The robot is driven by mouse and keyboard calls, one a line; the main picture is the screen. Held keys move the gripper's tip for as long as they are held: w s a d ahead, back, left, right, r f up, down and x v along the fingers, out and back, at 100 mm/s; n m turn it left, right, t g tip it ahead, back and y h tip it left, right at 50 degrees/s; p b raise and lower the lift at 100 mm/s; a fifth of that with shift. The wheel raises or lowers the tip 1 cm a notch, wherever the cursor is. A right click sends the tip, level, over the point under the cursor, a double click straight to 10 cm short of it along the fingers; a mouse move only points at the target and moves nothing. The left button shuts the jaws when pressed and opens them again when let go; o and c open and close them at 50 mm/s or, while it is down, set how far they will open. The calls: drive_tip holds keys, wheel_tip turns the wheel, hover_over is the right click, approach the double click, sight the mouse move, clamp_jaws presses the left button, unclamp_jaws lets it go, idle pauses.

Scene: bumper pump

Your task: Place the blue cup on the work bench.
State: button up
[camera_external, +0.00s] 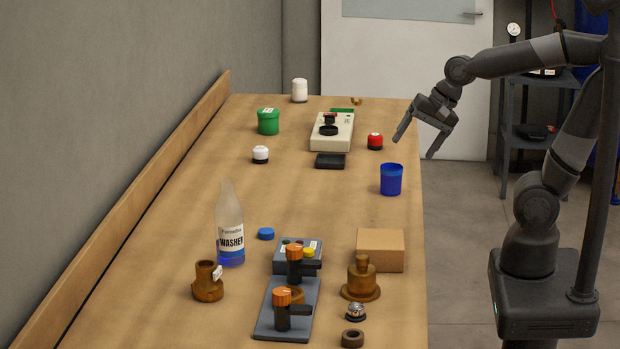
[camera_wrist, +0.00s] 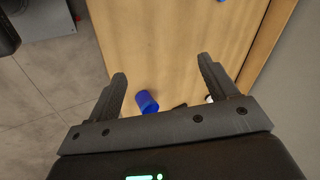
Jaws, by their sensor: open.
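The blue cup (camera_external: 391,180) stands upright on the work bench (camera_external: 190,215), near its right edge. In the wrist view the blue cup (camera_wrist: 147,101) shows between my fingers, closer to the left one, with clear distance below them. My gripper (camera_external: 418,147) is open and empty, above the bench's right edge and up and to the right of the cup. Its two fingers spread wide in the wrist view (camera_wrist: 162,78). The cup stands apart from the gripper.
A red-capped button (camera_external: 375,142) and a black tray (camera_external: 330,161) sit behind the cup. A cardboard box (camera_external: 380,251) stands in front of it. A washer bottle (camera_external: 229,230), a green tub (camera_external: 268,122) and several brown fittings are elsewhere. The bench's middle is mostly clear.

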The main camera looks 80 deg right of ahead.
drive_tip(key=s+a+r+n, duration=0.1)
drive_tip(key=s+a+n, duration=0.5)
drive_tip(key=n, duration=0.9)
drive_tip(key=shift+a+r, duration=0.15)
drive_tip(key=shift+a, duration=1.1)
